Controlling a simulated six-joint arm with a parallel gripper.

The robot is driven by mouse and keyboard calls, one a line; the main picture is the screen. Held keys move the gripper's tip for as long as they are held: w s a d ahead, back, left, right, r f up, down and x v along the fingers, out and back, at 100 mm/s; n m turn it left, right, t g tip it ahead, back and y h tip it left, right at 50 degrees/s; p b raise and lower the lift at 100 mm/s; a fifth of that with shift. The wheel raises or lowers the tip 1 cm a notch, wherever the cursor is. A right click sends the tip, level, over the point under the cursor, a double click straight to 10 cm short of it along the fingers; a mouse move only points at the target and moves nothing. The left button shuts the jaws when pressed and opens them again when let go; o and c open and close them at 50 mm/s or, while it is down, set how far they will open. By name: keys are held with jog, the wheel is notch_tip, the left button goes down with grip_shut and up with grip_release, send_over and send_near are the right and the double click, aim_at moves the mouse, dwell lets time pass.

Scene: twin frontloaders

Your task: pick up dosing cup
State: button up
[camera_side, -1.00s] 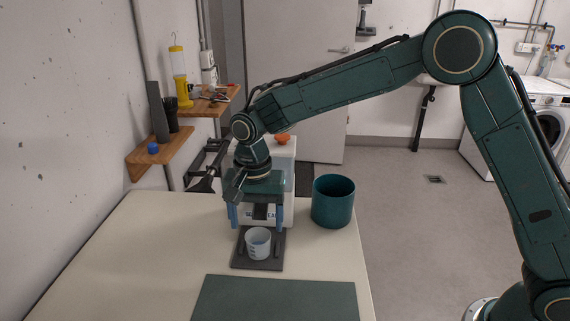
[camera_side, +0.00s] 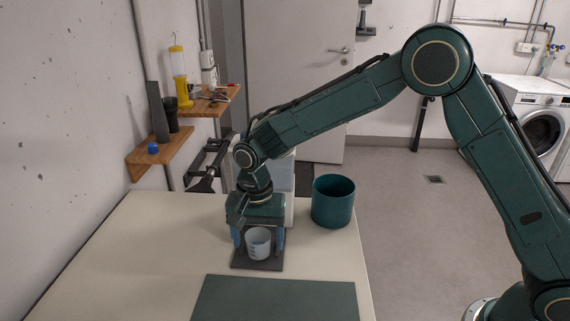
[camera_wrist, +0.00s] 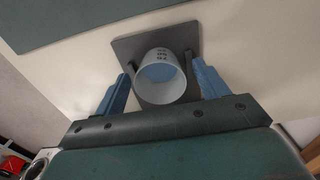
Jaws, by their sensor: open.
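The dosing cup (camera_side: 258,244) is a small pale cup with dark markings, upright on a dark grey square plate (camera_side: 256,265) on the table. It also shows in the wrist view (camera_wrist: 160,76), where its round mouth faces the camera and bluish content or a bluish inside is visible. My gripper (camera_side: 259,245) is open, pointing down just above and around the cup. In the wrist view its two blue fingers (camera_wrist: 160,88) stand left and right of the cup, with gaps on both sides. The cup's far side is hidden.
A teal bin (camera_side: 333,203) stands right of the plate. A pale box-like container (camera_side: 289,205) stands behind my gripper, partly hidden. A flat green mat (camera_side: 275,299) lies in front of the plate. The table (camera_side: 130,245) is clear on the left.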

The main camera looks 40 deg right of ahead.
jog(key=shift+c, duration=0.4)
jog(key=c, duration=1)
jog(key=shift+r, duration=0.1)
notch_tip(320, 180, up, 20)
jog(key=shift+f, duration=0.1)
